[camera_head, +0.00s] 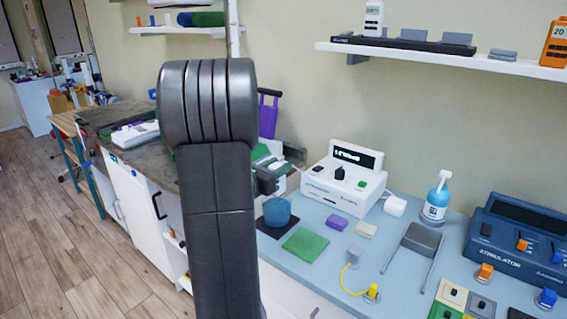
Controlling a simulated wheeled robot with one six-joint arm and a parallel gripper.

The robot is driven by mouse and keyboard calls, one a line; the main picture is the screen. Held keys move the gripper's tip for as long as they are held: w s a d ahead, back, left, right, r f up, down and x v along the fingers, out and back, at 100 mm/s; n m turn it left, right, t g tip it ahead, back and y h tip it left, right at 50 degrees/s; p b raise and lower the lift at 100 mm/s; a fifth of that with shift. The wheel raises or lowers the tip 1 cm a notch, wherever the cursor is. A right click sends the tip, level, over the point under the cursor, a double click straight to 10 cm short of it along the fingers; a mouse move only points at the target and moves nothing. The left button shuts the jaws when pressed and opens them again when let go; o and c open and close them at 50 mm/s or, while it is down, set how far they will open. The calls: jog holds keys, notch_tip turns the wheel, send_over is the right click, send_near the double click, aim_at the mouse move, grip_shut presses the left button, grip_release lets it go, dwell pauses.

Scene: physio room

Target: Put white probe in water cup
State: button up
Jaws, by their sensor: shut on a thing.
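A blue cup (277,212), likely the water cup, stands upright on a dark mat (268,229) on the pale blue counter. Its contents cannot be made out. My dark grey arm fills the middle of the view and hides part of the counter left of the cup. My gripper is not visible, and I cannot see what it holds. I cannot identify the white probe for certain.
A green pad (306,244), a purple block (337,222) and a cream block (366,230) lie near the cup. A white device (342,184) stands behind them. A spray bottle (436,198) and blue stimulator (520,243) stand right. A shelf (450,57) hangs above.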

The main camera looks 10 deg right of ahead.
jog(key=shift+a+f, duration=0.15)
jog(key=shift+f, duration=0.25)
jog(key=shift+f+b, duration=1.3)
jog(key=shift+f, duration=0.7)
jog(key=shift+f+b, duration=0.85)
jog(key=shift+b, duration=0.1)
jog(key=shift+s+r+b, duration=0.1)
jog(key=shift+b, duration=0.4)
jog(key=shift+f+b, duration=0.5)
jog(key=shift+b, duration=0.05)
jog(key=o, duration=1.2)
jog(key=shift+c, duration=0.2)
jog(key=v, duration=1.4)
